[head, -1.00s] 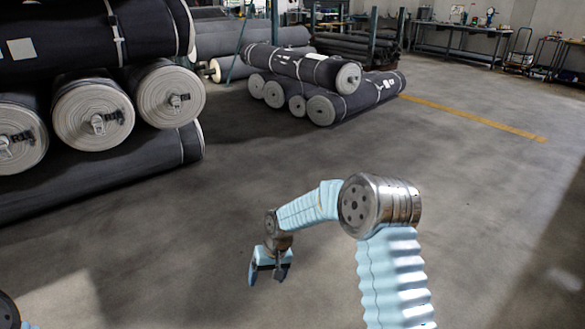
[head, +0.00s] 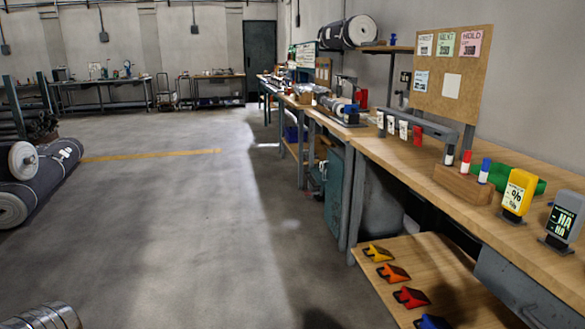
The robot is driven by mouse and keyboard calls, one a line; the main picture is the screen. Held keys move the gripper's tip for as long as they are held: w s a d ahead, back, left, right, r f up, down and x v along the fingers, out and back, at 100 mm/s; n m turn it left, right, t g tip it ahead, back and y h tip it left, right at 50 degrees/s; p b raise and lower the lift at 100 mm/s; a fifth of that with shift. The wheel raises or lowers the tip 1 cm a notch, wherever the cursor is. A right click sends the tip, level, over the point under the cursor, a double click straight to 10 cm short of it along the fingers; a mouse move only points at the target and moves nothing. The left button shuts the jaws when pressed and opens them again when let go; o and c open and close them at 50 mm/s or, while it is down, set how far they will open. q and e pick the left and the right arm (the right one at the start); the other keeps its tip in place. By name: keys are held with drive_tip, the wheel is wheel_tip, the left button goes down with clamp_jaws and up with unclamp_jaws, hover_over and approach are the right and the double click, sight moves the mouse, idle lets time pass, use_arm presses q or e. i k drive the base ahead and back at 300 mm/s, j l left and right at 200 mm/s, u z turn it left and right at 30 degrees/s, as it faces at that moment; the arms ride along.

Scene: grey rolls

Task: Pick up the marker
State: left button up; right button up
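A wooden block (head: 463,185) stands on the workbench at the right. Three upright markers stand in it: one with a black cap (head: 449,155), one with a red cap (head: 465,162) and one with a blue cap (head: 485,171). Their white bodies show below the caps, and their lower ends are hidden in the block. Neither gripper is in view. Only a metal joint of my arm shows at the bottom left corner, far from the markers.
The wooden workbench (head: 410,158) runs along the right wall. A yellow device (head: 517,193) and a grey device (head: 563,220) stand right of the block, with a green object (head: 518,179) behind. The floor (head: 190,230) left of the bench is clear.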

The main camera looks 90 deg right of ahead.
sight(484, 174)
drive_tip(key=z, duration=0.45)
drive_tip(key=j+z, duration=0.15)
drive_tip(key=z, duration=0.75)
drive_tip(key=j+z, duration=0.1)
drive_tip(key=z, duration=0.35)
drive_tip(key=j+z, duration=0.1)
drive_tip(key=z, duration=0.35)
